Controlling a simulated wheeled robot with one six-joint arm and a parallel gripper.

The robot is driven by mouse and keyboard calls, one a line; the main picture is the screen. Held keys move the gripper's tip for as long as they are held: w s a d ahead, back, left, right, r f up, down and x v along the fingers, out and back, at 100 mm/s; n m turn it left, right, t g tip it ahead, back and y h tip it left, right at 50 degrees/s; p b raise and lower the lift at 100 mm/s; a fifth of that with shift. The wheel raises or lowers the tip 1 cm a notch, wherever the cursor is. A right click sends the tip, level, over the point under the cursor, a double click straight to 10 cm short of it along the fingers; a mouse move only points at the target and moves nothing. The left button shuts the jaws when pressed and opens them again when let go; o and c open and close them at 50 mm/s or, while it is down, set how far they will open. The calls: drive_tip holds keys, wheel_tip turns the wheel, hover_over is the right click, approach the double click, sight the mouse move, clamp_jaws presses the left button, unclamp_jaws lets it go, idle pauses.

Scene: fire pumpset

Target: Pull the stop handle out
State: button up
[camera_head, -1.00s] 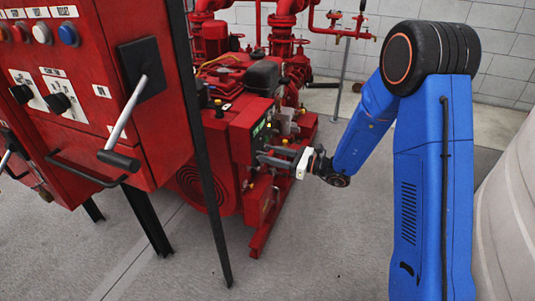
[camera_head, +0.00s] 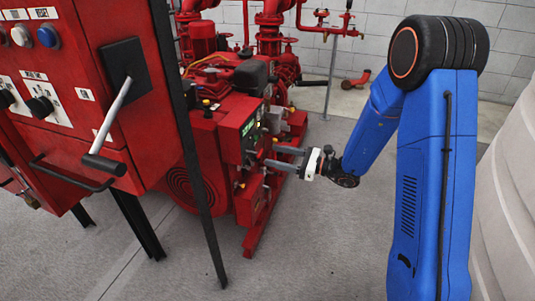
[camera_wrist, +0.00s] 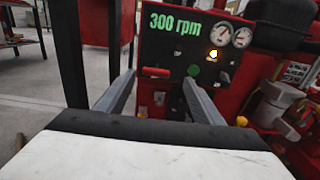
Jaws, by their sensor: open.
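A small red horizontal handle (camera_wrist: 155,72), which looks like the stop handle, sits on the dark engine control panel (camera_wrist: 165,50) in the wrist view. My gripper (camera_wrist: 160,78) is open and empty, with its two grey fingers pointing toward the panel. The handle appears between the fingertips, nearer the left one; I cannot tell the remaining distance. In the head view my gripper (camera_head: 270,157) is in front of the panel (camera_head: 251,128) on the red pumpset. The handle is too small to make out there.
Grey floor is open in front.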

drive_tip(key=v, duration=1.1)
drive_tip(key=shift+d, duration=0.3)
drive_tip(key=s+a+r+n+g+h, duration=0.1)
drive_tip(key=s+r+n+g+h, duration=0.4)
drive_tip(key=s, duration=0.6)
drive_tip(key=s+a+r+n+g+h, duration=0.1)
drive_tip(key=s+r+n+g, duration=0.15)
drive_tip(key=s+n, duration=0.65)
drive_tip(key=s+d+r+n+t+h, duration=0.4)
drive_tip(key=s+d+n+t+h, duration=0.2)
drive_tip(key=s+d+h, duration=0.5)
drive_tip(key=s+d+n, duration=0.2)
drive_tip(key=d, duration=0.3)
drive_tip(key=shift+r, duration=0.2)
